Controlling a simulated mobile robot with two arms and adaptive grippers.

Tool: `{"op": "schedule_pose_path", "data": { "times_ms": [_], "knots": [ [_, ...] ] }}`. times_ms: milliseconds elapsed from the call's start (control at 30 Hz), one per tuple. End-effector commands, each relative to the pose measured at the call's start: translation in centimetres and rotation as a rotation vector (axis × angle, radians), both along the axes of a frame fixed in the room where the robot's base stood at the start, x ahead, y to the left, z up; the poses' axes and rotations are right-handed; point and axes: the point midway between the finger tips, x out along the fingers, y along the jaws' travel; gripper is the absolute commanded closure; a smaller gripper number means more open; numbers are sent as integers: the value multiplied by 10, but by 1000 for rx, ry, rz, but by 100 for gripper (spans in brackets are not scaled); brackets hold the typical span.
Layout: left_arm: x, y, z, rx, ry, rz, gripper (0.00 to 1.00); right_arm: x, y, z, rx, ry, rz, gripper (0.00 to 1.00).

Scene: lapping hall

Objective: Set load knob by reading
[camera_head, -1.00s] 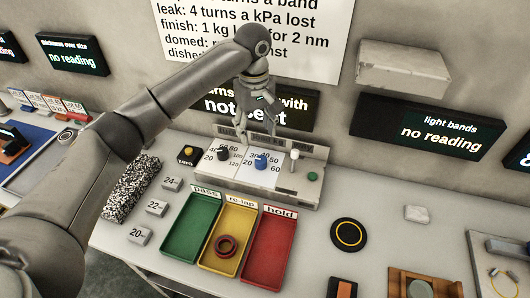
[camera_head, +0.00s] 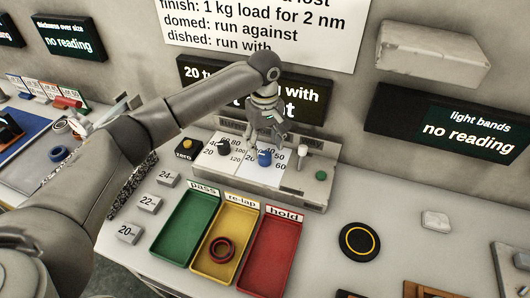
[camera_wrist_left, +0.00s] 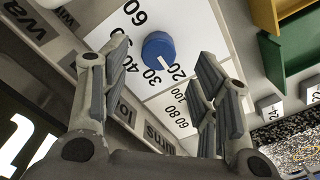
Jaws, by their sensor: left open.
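The blue knob (camera_head: 264,157) stands on a white dial plate of the console (camera_head: 287,189), with numbers around it. In the left wrist view the blue knob (camera_wrist_left: 158,48) shows a white pointer mark between the 30 and the 20. My left gripper (camera_head: 266,138) hangs just above and behind the knob in the head view. In the left wrist view its fingers (camera_wrist_left: 155,72) are spread apart and empty, with the knob just beyond the gap between their tips. A black knob (camera_head: 224,149) sits on the dial to the left. My right gripper is not in view.
A white-topped lever (camera_head: 302,153) and a green button (camera_head: 321,175) are right of the blue knob. Green (camera_head: 163,245), yellow (camera_head: 203,262) and red (camera_head: 250,277) trays lie in front; the yellow one holds dark red rings. A "no reading" display (camera_head: 440,125) hangs at right.

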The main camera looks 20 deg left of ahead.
Motion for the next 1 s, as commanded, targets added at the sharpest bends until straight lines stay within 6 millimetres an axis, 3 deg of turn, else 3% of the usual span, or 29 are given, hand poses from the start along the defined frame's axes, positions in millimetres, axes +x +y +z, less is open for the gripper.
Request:
{"op": "schedule_pose_path", "data": {
  "times_ms": [100,300,667,1000],
  "knots": [
    [-1,0,-21,2,3,0,44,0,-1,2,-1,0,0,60],
    [0,0,-41,1,-1,0,44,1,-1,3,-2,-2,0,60],
    [0,0,-46,0,-1,-1,45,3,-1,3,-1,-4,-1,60],
    [0,0,-46,1,-1,-1,89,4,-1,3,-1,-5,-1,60]
  ]
}}
